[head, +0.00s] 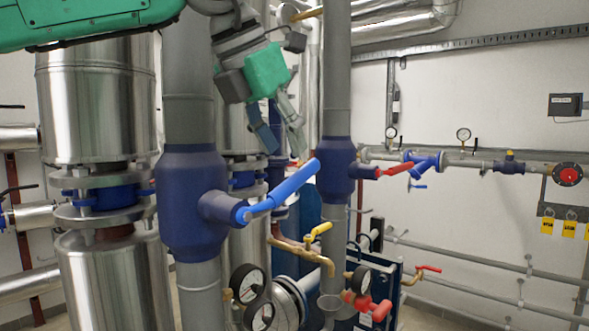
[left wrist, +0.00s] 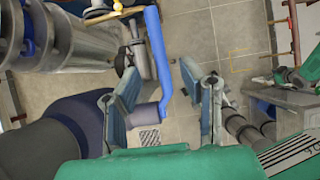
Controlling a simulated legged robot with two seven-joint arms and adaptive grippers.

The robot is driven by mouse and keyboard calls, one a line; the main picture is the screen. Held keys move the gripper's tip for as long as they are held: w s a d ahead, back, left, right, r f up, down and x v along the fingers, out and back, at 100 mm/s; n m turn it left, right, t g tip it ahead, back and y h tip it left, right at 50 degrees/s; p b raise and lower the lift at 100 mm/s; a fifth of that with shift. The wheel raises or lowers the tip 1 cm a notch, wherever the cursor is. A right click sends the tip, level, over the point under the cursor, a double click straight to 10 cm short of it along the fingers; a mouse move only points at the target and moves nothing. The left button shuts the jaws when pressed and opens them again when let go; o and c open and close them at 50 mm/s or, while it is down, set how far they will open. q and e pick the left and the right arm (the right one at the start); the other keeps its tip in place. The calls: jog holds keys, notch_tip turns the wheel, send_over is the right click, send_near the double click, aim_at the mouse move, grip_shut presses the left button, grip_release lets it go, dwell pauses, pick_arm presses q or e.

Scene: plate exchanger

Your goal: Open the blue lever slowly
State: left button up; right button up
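The blue lever (head: 285,190) sticks out to the right and slightly upward from the dark blue valve body (head: 192,205) on a thick grey vertical pipe. In the left wrist view the lever (left wrist: 158,55) runs lengthwise between the two finger lines. My left gripper (head: 281,150) hangs from above in the head view, its fingers apart and pointing down, just above the lever's free end. It also shows open in the left wrist view (left wrist: 160,72), with no clear contact on the lever. My right gripper is not identifiable in either view.
A second grey pipe with a red-handled valve (head: 338,168) stands close right of the lever's end. A yellow-handled valve (head: 318,231) and pressure gauges (head: 247,284) sit below. Shiny metal cylinders (head: 97,105) stand at left. Tiled floor (left wrist: 225,40) shows in the left wrist view.

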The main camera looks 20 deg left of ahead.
pick_arm(q)
jog(key=v, duration=0.5)
jog(key=shift+s+a+r, duration=0.2)
jog(key=shift+s+a, duration=0.05)
jog(key=shift+a, duration=0.15)
jog(key=shift+d, duration=0.1)
